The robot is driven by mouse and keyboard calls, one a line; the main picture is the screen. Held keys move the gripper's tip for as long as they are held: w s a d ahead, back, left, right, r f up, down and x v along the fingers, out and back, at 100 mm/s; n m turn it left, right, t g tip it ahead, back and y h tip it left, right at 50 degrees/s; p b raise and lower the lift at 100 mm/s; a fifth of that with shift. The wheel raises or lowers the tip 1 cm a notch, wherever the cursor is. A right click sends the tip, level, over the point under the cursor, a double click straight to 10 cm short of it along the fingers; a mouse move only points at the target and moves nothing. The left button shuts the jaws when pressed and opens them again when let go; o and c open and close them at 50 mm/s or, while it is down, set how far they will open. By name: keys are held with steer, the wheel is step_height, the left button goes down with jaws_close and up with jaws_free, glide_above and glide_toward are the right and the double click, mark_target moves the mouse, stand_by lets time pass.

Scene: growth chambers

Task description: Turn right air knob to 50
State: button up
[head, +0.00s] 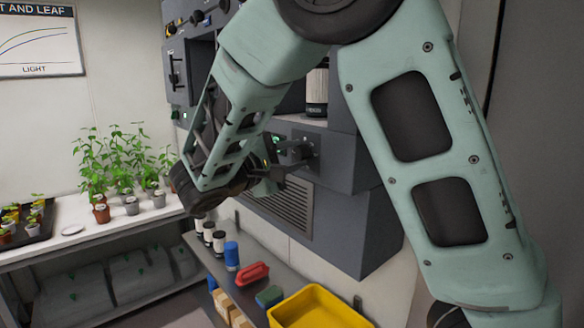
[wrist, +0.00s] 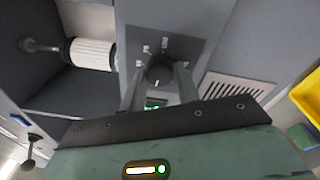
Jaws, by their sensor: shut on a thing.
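The right air knob (wrist: 159,72) is a round dark knob on a grey dial plate (wrist: 180,48) with small light labels around it in the wrist view. My gripper (wrist: 160,84) has one finger on each side of the knob and is shut on it. In the head view my gripper (head: 285,158) reaches the knob's plate (head: 311,146) on the front of the grey chamber unit. The label values are too small to read, so the knob's setting cannot be told. A green display glow shows just below the knob in the wrist view, partly hidden by my gripper.
A vented grille (head: 285,207) lies below the knob. A white ribbed cylinder (wrist: 92,54) stands in a recess beside it. Below are a shelf with bottles (head: 232,255), a red item (head: 252,273) and a yellow tray (head: 318,308). Potted plants (head: 122,170) stand on a bench at left.

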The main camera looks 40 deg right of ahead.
steer(key=m+b, duration=0.2)
steer(key=b, duration=0.1)
steer(key=f+m+b, duration=0.1)
steer(key=m+b, duration=0.1)
steer(key=b, duration=0.2)
steer(key=shift+f+m, duration=0.1)
steer(key=shift+m, duration=0.3)
steer(key=m+h+b, duration=0.1)
steer(key=m+b, duration=0.3)
steer(key=b, duration=0.5)
steer(key=shift+f+m+g, duration=0.1)
steer(key=shift+m+g, duration=0.2)
steer(key=shift+m, duration=0.1)
steer(key=m+b, duration=0.4)
steer(key=b, duration=0.4)
steer(key=shift+w+m+g, duration=0.1)
steer(key=shift+m+g, duration=0.2)
steer(key=m+b, duration=0.1)
steer(key=b, duration=0.1)
steer(key=m+b, duration=0.1)
steer(key=shift+r+b, duration=0.4)
steer(key=shift+r+m, duration=0.1)
steer(key=shift+m, duration=0.2)
steer(key=o, duration=1)
